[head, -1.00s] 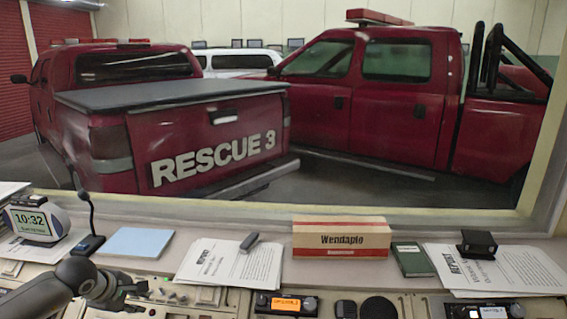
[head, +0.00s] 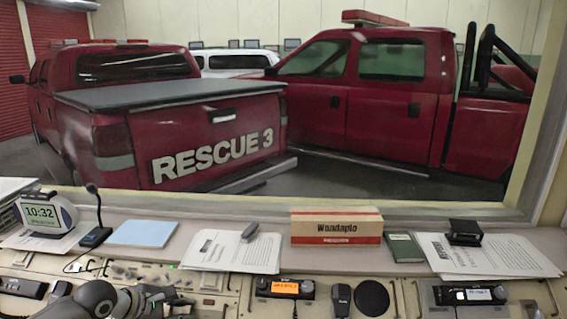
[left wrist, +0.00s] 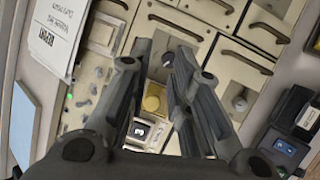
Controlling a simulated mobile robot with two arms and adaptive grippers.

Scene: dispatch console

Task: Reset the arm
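My left arm comes in at the bottom left of the head view. My left gripper (head: 160,302) is low over the console panel (head: 215,290), in front of the paper reports. In the left wrist view its two dark fingers (left wrist: 166,62) stand apart with nothing held between them. I cannot tell how far the fingertips are above the panel. My right gripper is not in view.
On the ledge are a clock (head: 45,212), a microphone (head: 96,215), a blue pad (head: 143,233), reports (head: 215,252) with a grey object (head: 250,232), a Wendaplo box (head: 336,228), a green notebook (head: 404,247) and a black device (head: 464,232). Radios (head: 283,288) sit in the console.

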